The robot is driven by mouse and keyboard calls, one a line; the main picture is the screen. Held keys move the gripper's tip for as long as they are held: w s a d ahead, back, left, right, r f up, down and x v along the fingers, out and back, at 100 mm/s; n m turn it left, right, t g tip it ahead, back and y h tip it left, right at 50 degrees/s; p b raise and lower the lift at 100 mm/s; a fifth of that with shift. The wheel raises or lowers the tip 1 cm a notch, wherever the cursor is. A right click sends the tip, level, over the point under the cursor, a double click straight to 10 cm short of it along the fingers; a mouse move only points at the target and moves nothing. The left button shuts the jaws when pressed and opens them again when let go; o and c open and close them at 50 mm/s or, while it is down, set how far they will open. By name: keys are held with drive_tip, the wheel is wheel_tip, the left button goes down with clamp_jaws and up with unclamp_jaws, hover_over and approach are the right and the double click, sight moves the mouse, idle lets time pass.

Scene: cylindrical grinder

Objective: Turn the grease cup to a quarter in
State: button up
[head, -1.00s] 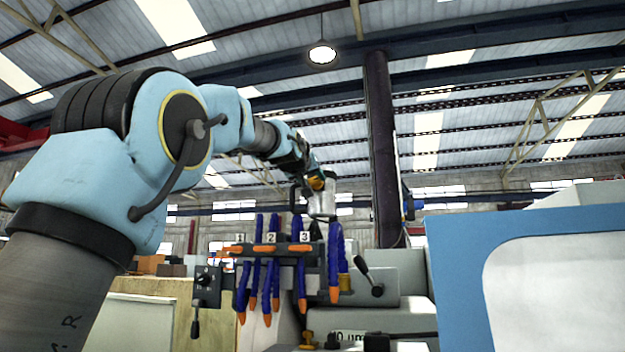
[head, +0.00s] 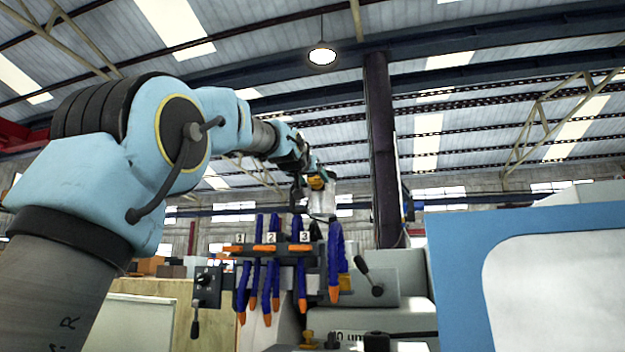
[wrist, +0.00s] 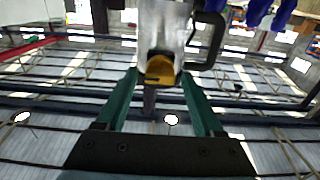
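A brass, cup-like fitting (head: 308,338) stands low at the bottom edge of the head view; I cannot tell if it is the grease cup. My gripper (wrist: 160,72) has its two green fingers apart. A clear cup (wrist: 165,25) with a black handle and a yellow end piece (wrist: 160,70) is between or just beyond the fingertips. I cannot tell if the fingers touch it. The clear cup (head: 321,205) also shows in the head view, at the end of my arm, above the hoses and well above the brass fitting.
Blue hoses with orange tips (head: 335,265) hang from a numbered rack (head: 271,251) below my gripper. A black lever (head: 370,277) stands to their right. A blue-edged panel (head: 455,255) fills the right side. A control box (head: 206,286) is at left.

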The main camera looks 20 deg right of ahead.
drive_tip(key=shift+o, duration=0.4)
drive_tip(key=shift+s+a+f+b, duration=0.1)
drive_tip(key=shift+s+a+b, duration=0.15)
drive_tip(key=shift+s+b, duration=0.05)
drive_tip(key=b+v, duration=0.4)
drive_tip(key=v, duration=0.6)
